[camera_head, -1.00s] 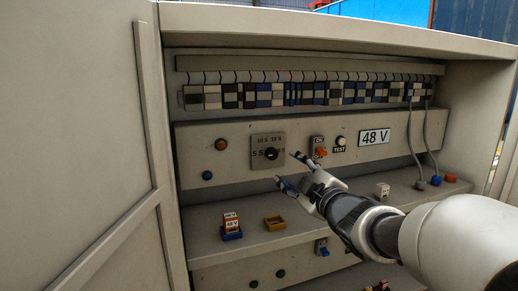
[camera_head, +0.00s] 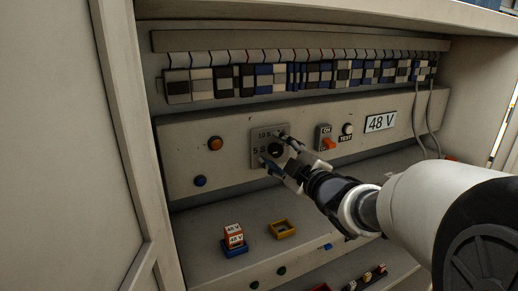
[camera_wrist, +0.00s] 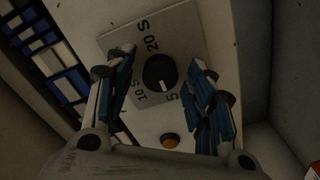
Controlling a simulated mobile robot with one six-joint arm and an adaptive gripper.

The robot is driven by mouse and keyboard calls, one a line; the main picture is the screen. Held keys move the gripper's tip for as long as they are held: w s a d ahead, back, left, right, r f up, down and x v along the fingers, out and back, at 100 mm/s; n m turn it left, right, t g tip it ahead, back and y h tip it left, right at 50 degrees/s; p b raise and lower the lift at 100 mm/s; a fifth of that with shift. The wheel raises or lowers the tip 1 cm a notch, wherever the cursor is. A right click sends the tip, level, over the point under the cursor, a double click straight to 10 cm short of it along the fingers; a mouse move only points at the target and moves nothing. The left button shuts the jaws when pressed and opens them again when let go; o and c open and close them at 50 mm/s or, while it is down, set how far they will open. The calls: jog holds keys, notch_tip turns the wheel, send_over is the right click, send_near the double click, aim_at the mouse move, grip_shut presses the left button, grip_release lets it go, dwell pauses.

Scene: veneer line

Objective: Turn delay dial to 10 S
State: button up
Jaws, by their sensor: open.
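The delay dial is a round black knob (camera_head: 275,149) on a square grey plate (camera_head: 257,136) on the cabinet's panel. In the wrist view the knob (camera_wrist: 160,72) shows a white mark pointing toward the 5 S label. The 10 S label lies left of the mark and 20 S on the far side of the knob. My gripper (camera_head: 272,149) is open in front of the plate. In the wrist view its blue-padded fingers stand on either side of the knob, with visible gaps; their exact depth is unclear. The fingers hide part of the plate.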

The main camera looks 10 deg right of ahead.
jog(key=shift+s, duration=0.15)
jog(key=shift+c, duration=0.5)
jog(key=c, duration=1)
jog(key=shift+o, duration=0.2)
jog(key=m, duration=0.5)
jog(key=shift+d+r+m+p, duration=0.1)
jog(key=shift+r+m+p, duration=0.05)
jog(key=shift+m+p, duration=0.25)
jog(key=m+p, duration=0.1)
jog(key=m, duration=0.4)
jog(key=shift+m+p, duration=0.35)
jog(key=shift+m, duration=0.05)
